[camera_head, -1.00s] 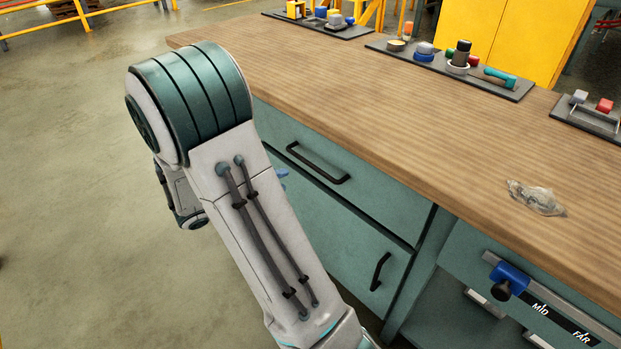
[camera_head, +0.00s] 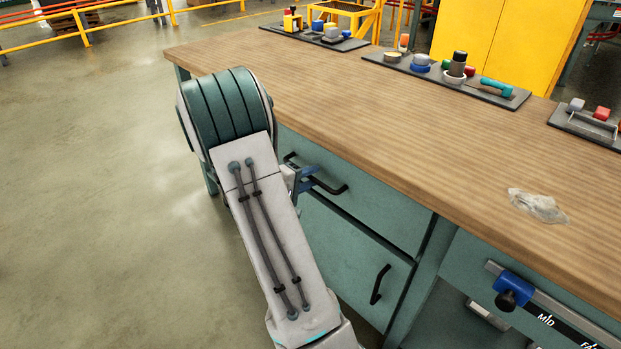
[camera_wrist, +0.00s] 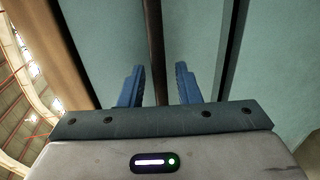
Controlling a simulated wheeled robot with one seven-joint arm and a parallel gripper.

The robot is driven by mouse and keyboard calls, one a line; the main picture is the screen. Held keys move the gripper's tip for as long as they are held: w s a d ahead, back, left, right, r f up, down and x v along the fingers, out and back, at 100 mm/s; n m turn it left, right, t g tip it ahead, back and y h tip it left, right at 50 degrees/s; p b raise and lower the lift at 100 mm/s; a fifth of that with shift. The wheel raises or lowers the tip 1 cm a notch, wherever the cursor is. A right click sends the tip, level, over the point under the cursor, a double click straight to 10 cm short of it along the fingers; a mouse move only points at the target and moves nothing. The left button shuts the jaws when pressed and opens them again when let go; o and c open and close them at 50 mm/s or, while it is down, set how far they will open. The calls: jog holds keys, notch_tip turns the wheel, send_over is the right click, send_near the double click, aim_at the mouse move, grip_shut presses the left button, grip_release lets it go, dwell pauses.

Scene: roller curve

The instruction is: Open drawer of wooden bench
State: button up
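The wooden-topped bench (camera_head: 400,130) has a teal upper drawer (camera_head: 385,205) with a black horizontal bar handle (camera_head: 328,185). The drawer front looks shut, flush with the bench. My gripper (camera_head: 308,180) is at the left part of this handle, partly hidden behind my arm. In the wrist view, my gripper (camera_wrist: 160,86) is open, with its blue fingers apart. The dark handle bar (camera_wrist: 154,45) runs between the two fingers, with a gap on each side. Whether the fingertips reach past the bar is hard to tell.
A lower teal door (camera_head: 355,260) has a vertical black handle (camera_head: 380,284). A blue slider (camera_head: 512,288) on a rail is at the right. A clear plastic bag (camera_head: 538,206) and tool trays (camera_head: 448,77) lie on the bench top. Open floor (camera_head: 90,200) is at the left.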

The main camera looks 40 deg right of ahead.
jog(key=shift+d, duration=0.35)
grip_shut()
jog(key=shift+a+f, duration=0.1)
jog(key=shift+a, duration=0.05)
